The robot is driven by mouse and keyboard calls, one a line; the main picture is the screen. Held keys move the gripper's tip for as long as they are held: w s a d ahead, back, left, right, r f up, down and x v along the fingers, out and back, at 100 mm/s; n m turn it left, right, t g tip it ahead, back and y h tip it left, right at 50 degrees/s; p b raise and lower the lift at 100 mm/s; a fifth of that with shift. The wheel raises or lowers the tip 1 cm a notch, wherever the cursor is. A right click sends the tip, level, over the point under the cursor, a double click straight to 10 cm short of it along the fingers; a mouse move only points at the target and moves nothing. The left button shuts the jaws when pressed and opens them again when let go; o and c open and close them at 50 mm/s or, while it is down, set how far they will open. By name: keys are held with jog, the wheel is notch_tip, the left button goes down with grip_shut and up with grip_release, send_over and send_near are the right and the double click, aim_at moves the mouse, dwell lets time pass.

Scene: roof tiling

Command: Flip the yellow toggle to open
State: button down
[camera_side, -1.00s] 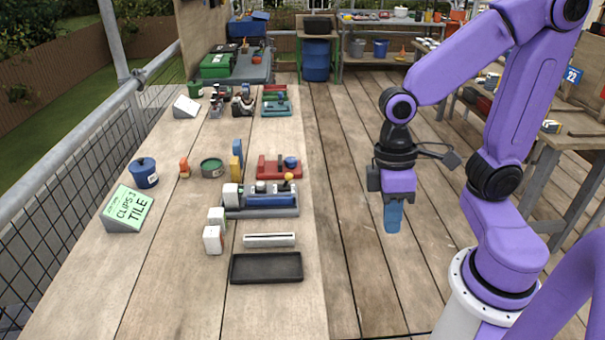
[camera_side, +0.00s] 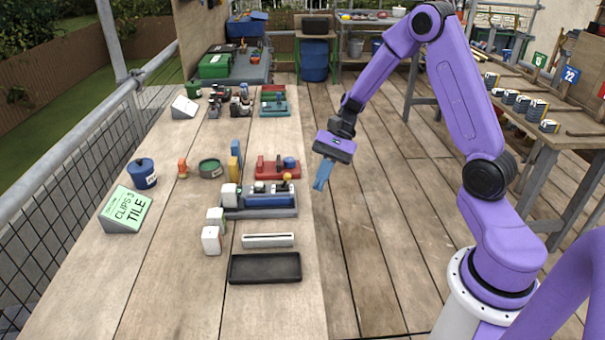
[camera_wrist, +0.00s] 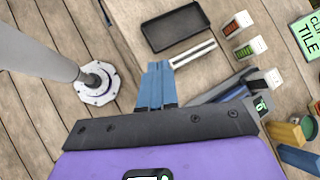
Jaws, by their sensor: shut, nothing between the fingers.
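The yellow toggle (camera_side: 287,177) is a small round yellow knob at the back right of a grey and blue fixture (camera_side: 268,201) on the bench. My gripper (camera_side: 321,187) is shut and empty. Its blue fingers point down, just beyond the bench's right edge, to the right of the toggle and apart from it. In the wrist view the shut fingers (camera_wrist: 157,72) show at the centre. The fixture (camera_wrist: 212,90) is partly hidden there behind the gripper body, and I cannot make out the toggle.
A red fixture (camera_side: 278,167) stands just behind. A black tray (camera_side: 265,268), a pale grooved bar (camera_side: 268,240) and two white boxes lie in front. Yellow and blue blocks (camera_side: 235,165) stand upright behind left. The floor right of the bench is clear.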

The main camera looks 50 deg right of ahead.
jog(key=w+d+f+m+t, duration=0.2)
jog(key=d+m+t, duration=0.1)
jog(key=d, duration=0.3)
jog(key=w+d+f+m+t, duration=0.2)
jog(key=w+d+m+t, duration=0.1)
jog(key=d+m, duration=0.2)
jog(key=w+d+f+m+t, duration=0.2)
jog(key=d+f+m, duration=0.1)
jog(key=d, duration=0.6)
jog(key=shift+w+d+m+t+y, duration=0.2)
jog(key=shift+w+m+t+y, duration=0.15)
jog(key=shift+m, duration=0.55)
jog(key=shift+s, duration=0.1)
send_near(286, 182)
jog(key=w+f, duration=0.1)
jog(key=w+a+f, duration=0.1)
jog(key=f, duration=0.1)
jog(key=shift+a, duration=0.2)
jog(key=shift+w+a+r, duration=0.2)
jog(key=shift+w+a, duration=0.2)
jog(key=shift+a, duration=0.2)
